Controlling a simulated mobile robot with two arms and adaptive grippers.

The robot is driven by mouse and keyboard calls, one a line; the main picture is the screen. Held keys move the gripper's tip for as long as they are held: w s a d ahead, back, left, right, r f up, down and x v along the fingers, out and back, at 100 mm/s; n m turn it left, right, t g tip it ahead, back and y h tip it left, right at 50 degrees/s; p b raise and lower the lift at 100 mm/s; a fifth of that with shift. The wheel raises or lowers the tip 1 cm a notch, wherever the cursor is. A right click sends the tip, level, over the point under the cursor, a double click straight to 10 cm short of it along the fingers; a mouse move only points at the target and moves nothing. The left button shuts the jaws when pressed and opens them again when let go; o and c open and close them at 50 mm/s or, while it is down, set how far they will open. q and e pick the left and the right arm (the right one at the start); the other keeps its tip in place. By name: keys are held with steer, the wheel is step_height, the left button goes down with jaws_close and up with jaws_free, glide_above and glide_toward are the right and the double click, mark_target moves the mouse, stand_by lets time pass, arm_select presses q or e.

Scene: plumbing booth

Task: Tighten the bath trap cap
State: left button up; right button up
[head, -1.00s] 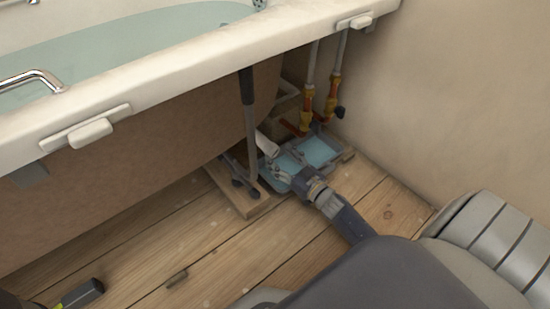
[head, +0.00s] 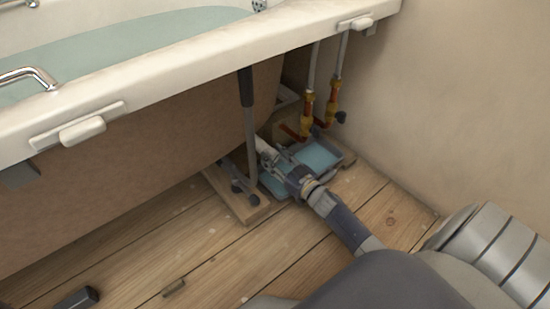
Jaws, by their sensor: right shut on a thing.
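A white trap fitting (head: 264,147) shows low under the bath, behind the grey leg, above a tray of water. My right gripper (head: 272,163) reaches in from the lower right, with its fingers against the fitting. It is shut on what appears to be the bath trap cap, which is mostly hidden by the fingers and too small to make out.
The shallow tray (head: 346,161) holds bluish water below the gripper. The bath leg (head: 249,125) stands on a wooden board (head: 240,208) close left. Copper pipes with valves (head: 307,112) rise behind. A dark tool (head: 75,299) lies on the open floorboards.

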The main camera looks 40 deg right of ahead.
steer(key=shift+r+m+p, duration=0.15)
steer(key=shift+m+p, duration=0.45)
steer(key=shift+p, duration=0.25)
steer(key=shift+d+m+p, duration=0.1)
steer(key=shift+m+p, duration=0.9)
steer(key=shift+p, duration=0.05)
steer(key=shift+m+p, duration=0.65)
steer(key=shift+m, duration=0.45)
steer(key=shift+m+p, duration=0.3)
steer(key=shift+m, duration=0.6)
steer(key=shift+d+f, duration=0.1)
steer(key=shift+f, duration=0.1)
steer(key=o, duration=1.1)
steer(key=shift+c, duration=0.2)
